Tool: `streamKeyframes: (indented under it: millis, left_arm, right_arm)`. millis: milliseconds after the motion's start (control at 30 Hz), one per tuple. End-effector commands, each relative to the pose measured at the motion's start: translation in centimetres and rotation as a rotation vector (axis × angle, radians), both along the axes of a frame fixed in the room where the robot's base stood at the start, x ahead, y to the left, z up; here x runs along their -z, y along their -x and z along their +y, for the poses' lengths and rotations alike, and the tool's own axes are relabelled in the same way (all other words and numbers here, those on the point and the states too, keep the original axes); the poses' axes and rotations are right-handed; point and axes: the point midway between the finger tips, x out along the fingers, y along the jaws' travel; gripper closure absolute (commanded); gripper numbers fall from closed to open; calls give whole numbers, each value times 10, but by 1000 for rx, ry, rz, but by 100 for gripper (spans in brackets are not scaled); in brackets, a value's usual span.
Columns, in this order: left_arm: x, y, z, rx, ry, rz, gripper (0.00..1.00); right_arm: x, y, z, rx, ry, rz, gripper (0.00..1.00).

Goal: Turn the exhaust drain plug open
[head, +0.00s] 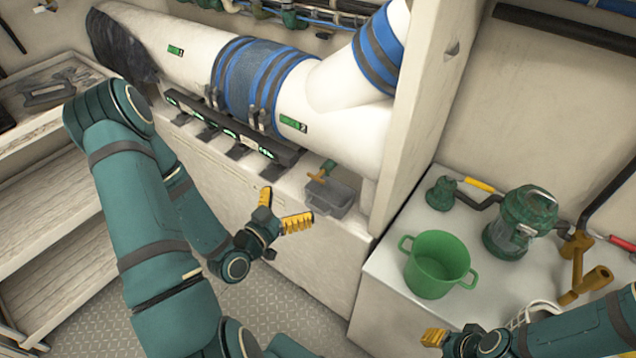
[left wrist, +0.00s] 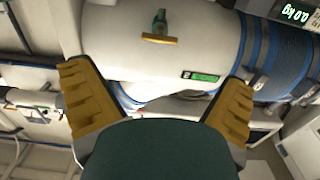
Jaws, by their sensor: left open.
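The exhaust drain plug shows in the head view as an orange T-handle (head: 317,177) on a green body (head: 329,166), low by the white exhaust pipe (head: 338,105). In the left wrist view, the plug's orange crossbar (left wrist: 159,39) lies across the picture, with its green body above it against the white pipe. My left gripper (head: 282,208) is open and empty, below and left of the plug and apart from it. In the left wrist view its yellow fingers (left wrist: 157,76) are spread wide, with the plug beyond the gap. My right gripper (head: 434,338) shows only partly at the bottom edge.
A grey bin (head: 332,198) sits under the plug on the white ledge. A dark rail with green lights (head: 230,130) runs left of it. A white partition (head: 425,110) stands to the right. A green pot (head: 438,265) and lantern (head: 520,222) stand on the right-hand bench.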

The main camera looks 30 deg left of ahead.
Motion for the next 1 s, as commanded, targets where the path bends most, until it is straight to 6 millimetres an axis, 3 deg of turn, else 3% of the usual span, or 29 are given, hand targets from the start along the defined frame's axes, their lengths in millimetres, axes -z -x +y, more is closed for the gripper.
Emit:
streamKeyframes:
  millis: [67, 300, 500, 967, 1000]
  left_arm:
    - [4, -15, -2, 3, -3, -5, 0]
    - [0, -61, -5, 2, 0, -2, 0]
    - [0, -87, -7, 1, 2, 0, 0]
    - [0, -99, -8, 0, 2, 1, 0]
    - [0, -98, -8, 0, 2, 1, 15]
  right_arm:
    - [15, -2, 0, 2, 1, -5, 61]
    - [13, -3, -1, 2, 2, -7, 61]
    - [14, -3, -1, 2, 2, -8, 61]
    - [15, -3, -1, 2, 2, -8, 61]
    - [15, -3, -1, 2, 2, -8, 61]
